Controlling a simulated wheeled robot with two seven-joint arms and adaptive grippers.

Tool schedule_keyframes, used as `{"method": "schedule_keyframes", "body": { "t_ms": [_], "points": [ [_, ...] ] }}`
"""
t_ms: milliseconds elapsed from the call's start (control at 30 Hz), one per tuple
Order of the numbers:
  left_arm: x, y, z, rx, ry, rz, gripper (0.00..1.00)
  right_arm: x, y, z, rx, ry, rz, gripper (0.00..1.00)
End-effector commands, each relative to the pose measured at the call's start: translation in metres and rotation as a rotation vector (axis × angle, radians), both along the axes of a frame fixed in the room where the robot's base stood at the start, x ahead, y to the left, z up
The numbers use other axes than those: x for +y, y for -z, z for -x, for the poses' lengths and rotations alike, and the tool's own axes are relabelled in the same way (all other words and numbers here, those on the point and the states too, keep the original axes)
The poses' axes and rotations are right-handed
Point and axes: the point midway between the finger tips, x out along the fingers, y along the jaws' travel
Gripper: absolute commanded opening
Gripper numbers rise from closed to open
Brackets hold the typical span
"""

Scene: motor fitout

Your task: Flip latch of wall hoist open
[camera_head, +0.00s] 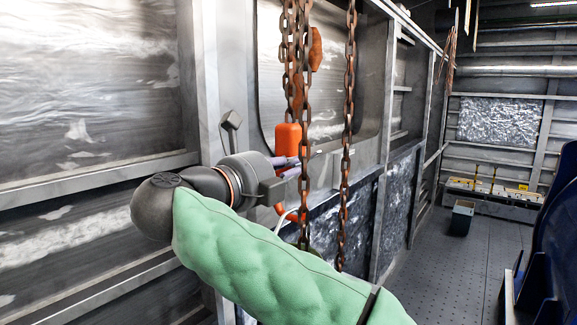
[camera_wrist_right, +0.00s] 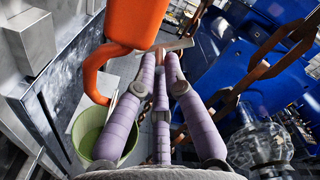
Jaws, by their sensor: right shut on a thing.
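The wall hoist's orange body (camera_head: 288,140) hangs among rusty chains in front of the wall. In the right wrist view the orange body (camera_wrist_right: 138,20) is at the top, with its orange hook (camera_wrist_right: 92,82) curving down to the left. A thin greyish bar, seemingly the latch (camera_wrist_right: 180,45), sticks out beside the body at my fingertips. My right gripper (camera_head: 294,168) is just below the body in the head view. Its purple fingers (camera_wrist_right: 162,60) are closed together at the bar. The fingers partly hide the contact. My left gripper is not in view.
Rusty chains (camera_head: 348,110) hang close to the right of my gripper. A metal wall with ledges (camera_head: 90,180) is at the left. A greenish round bucket (camera_wrist_right: 88,135) is below.

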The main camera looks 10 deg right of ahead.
Motion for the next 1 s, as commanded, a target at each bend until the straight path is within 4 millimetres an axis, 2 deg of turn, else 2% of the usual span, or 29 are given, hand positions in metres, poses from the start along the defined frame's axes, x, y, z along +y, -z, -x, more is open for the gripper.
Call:
{"method": "schedule_keyframes", "body": {
  "t_ms": [300, 333, 367, 767, 1000],
  "points": [
    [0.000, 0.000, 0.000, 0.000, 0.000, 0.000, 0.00, 0.000, -0.001, 0.000, -0.002, -0.002, 0.002, 0.00],
    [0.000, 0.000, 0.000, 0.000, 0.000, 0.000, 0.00, 0.000, -0.001, 0.000, -0.002, -0.002, 0.001, 0.14],
    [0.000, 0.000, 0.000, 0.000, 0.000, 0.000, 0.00, 0.000, -0.001, 0.000, -0.002, -0.002, 0.001, 0.21],
    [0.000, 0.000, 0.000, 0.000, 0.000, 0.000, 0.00, 0.003, -0.001, 0.002, -0.001, -0.002, 0.001, 0.21],
    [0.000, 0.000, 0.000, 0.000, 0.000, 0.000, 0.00, 0.031, -0.001, 0.023, -0.002, -0.005, 0.001, 0.21]
  ]
}}
